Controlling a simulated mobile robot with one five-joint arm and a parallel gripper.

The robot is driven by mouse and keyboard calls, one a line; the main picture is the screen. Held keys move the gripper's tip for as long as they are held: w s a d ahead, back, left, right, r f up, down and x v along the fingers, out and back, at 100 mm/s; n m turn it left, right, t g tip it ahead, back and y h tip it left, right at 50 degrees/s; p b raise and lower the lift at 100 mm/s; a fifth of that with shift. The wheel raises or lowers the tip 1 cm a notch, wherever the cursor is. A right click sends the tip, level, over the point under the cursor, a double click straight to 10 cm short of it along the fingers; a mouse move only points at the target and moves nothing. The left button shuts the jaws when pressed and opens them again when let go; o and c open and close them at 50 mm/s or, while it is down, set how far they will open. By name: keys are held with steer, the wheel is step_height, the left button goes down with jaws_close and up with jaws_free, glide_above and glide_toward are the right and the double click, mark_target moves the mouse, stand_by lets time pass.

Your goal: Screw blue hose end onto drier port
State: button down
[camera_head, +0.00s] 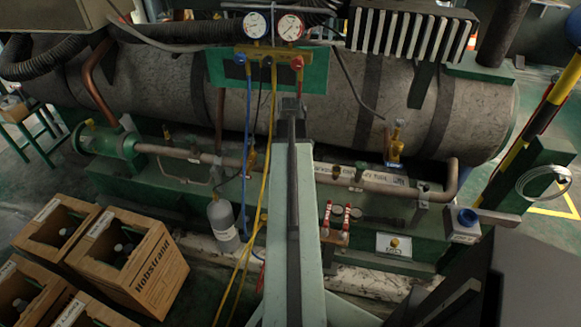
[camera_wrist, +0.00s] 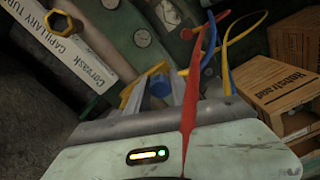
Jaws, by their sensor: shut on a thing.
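In the wrist view my gripper (camera_wrist: 157,90) has its fingers shut around a blue piece, which looks like the blue hose end (camera_wrist: 160,86). A yellow fitting or handle shows just behind the fingers; whether it touches the blue piece I cannot tell. The blue hose (camera_wrist: 209,38) curves in from upper right, partly hidden by a red hose. In the head view the blue hose (camera_head: 247,110) hangs from the gauge manifold (camera_head: 268,58). My arm hides the gripper there. A green cylinder (camera_head: 110,145), perhaps the drier, sits at the left end of the pipe; I cannot identify its port.
A red hose (camera_wrist: 190,105) crosses close before the wrist camera, beside a yellow hose (camera_wrist: 228,62). A grey cylinder (camera_head: 222,222) stands below the pipe (camera_head: 205,157). Wooden crates (camera_head: 150,270) fill the lower left.

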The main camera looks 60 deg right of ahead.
steer(key=m, duration=0.3)
steer(key=shift+a+m, duration=0.1)
steer(key=shift+m, duration=0.2)
steer(key=m, duration=0.2)
steer(key=shift+f+m, duration=0.1)
steer(key=shift+m, duration=0.3)
steer(key=c, duration=1.1)
jaws_free()
steer(key=shift+o, duration=0.2)
step_height(320, 180, up, 5)
steer(key=p, duration=0.4)
steer(key=shift+f+p, duration=0.15)
steer(key=shift+p, duration=0.15)
